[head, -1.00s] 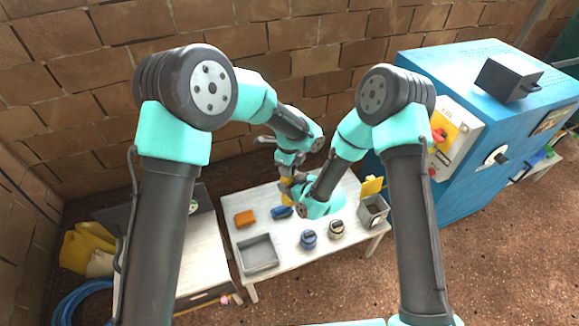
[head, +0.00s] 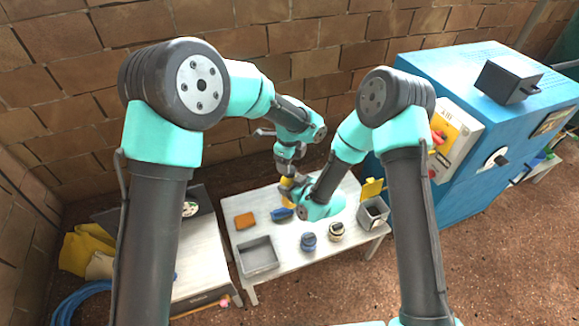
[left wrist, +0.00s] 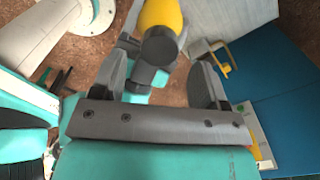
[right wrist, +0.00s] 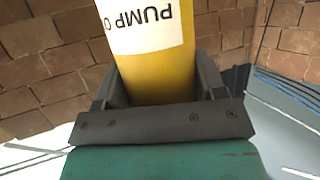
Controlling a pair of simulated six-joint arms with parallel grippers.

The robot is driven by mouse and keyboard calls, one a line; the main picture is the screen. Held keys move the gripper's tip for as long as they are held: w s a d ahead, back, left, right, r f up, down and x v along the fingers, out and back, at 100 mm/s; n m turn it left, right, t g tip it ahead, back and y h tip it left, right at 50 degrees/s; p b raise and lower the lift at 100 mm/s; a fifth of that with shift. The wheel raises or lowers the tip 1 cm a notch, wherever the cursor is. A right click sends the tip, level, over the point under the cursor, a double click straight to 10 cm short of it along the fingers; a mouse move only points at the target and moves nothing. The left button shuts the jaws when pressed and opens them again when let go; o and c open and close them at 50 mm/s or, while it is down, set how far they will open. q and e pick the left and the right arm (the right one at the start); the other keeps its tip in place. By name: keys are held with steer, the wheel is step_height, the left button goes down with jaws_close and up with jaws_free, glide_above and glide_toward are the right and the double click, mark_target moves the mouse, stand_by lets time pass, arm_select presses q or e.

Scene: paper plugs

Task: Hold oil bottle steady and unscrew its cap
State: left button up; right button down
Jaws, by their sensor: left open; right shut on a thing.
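The yellow oil bottle (right wrist: 160,65) fills the right wrist view, its white label lettered "PUMP". My right gripper (right wrist: 160,92) is shut on its body. In the head view the bottle (head: 286,192) shows only as a small yellow patch near the table's back, mostly hidden by my arms. In the left wrist view the bottle's yellow shoulder (left wrist: 160,14) and dark grey cap (left wrist: 155,58) lie between the spread fingers of my left gripper (left wrist: 160,82). These fingers are open, with a gap on both sides of the cap.
The white table (head: 285,235) holds a grey tray (head: 258,256), an orange block (head: 244,220), a blue item (head: 281,213), a blue jar (head: 308,241), a cream jar (head: 337,231) and a grey bin (head: 373,214) with a yellow flap. A brick wall stands behind.

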mark_target(287, 182)
arm_select(q)
steer(key=shift+r, duration=0.35)
steer(key=shift+c, duration=0.4)
steer(key=shift+r+m, duration=1.7)
steer(key=shift+r, duration=0.1)
steer(key=shift+f, duration=0.1)
steer(key=shift+f, duration=3.95)
steer(key=shift+c, duration=0.2)
